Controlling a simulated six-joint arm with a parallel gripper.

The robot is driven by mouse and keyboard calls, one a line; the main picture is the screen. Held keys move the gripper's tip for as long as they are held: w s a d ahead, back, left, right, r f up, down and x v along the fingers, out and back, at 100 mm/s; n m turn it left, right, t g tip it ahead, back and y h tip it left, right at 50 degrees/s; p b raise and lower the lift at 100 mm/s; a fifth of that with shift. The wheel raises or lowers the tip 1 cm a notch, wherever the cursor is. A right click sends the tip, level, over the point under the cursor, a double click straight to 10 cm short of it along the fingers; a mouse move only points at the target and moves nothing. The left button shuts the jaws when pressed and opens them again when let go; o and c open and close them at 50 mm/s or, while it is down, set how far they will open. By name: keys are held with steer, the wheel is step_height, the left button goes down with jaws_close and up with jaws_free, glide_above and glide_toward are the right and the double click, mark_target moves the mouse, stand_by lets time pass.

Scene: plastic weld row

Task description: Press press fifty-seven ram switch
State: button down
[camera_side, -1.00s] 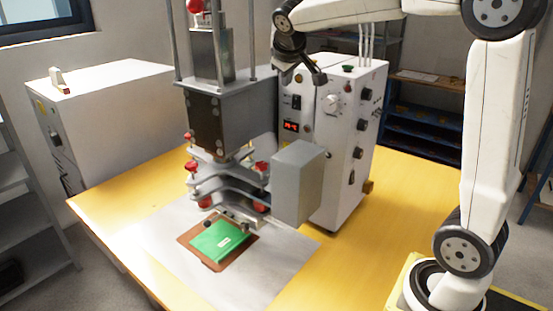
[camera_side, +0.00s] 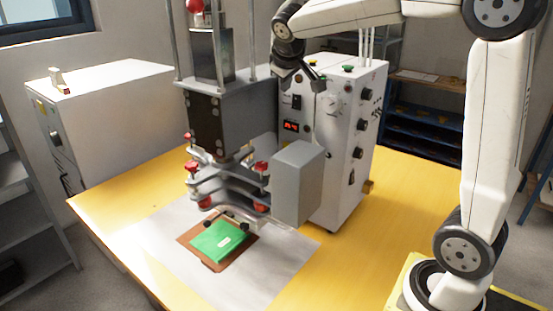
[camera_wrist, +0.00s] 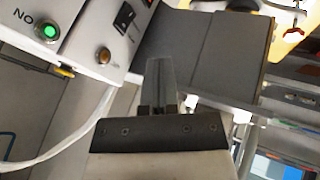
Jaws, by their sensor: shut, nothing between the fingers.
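The press (camera_side: 222,120) stands on the yellow table, with a white control box (camera_side: 340,150) at its right. A black rocker switch (camera_side: 297,102) and a red display sit on the box front. No label reading fifty-seven or ram is legible. My gripper (camera_side: 316,82) is shut and empty, close to the box's upper front edge; contact cannot be told. In the wrist view, my gripper's fingers (camera_wrist: 162,65) are together. A lit green button (camera_wrist: 47,31), an amber button (camera_wrist: 104,54) and the rocker switch (camera_wrist: 125,14) lie up and left of them.
A green piece (camera_side: 218,241) lies on a brown plate under the press head. A grey box (camera_side: 298,183) juts out in front of the control box. A white cabinet (camera_side: 110,85) stands at the left. The table's right front (camera_side: 350,255) is clear.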

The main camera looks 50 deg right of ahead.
mark_target(293, 104)
steer(key=shift+w+d+f, duration=0.6)
steer(key=shift+d+f, duration=0.8)
steer(key=shift+f, duration=0.05)
steer(key=shift+w+d+f, duration=0.55)
steer(key=shift+d+f, duration=0.85)
steer(key=shift+f, duration=0.05)
steer(key=shift+w+d+f, duration=0.6)
steer(key=shift+d+f, duration=0.8)
steer(key=shift+f, duration=0.05)
